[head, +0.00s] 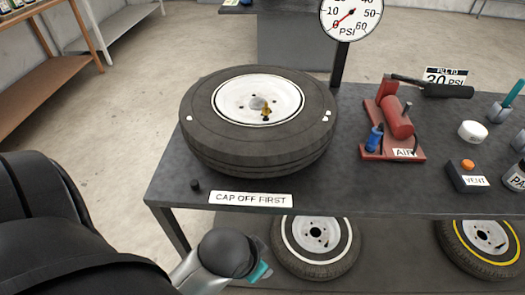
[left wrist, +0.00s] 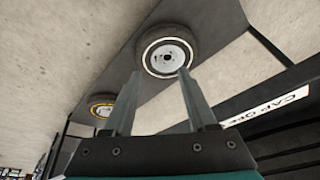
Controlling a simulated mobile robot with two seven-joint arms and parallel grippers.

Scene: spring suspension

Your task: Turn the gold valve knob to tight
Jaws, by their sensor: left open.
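A small gold valve knob (head: 265,111) stands on the white rim of the black tire (head: 210,130), which lies flat on the dark table. My left gripper (head: 258,273) is low in front of the table's front edge, below and apart from the tire and knob. In the left wrist view, its two fingers (left wrist: 160,78) are spread with nothing between them. The knob is not visible in that view. A small black cap (head: 195,184) sits on the table at the tire's front left. My right gripper is not in view.
A "CAP OFF FIRST" sign (head: 250,199) sits along the table's front edge. A red air pump (head: 398,118) stands right of the tire, and a PSI gauge (head: 352,14) rises behind it. A wheel with a white ring (head: 286,262) lies on the lower shelf near my left gripper.

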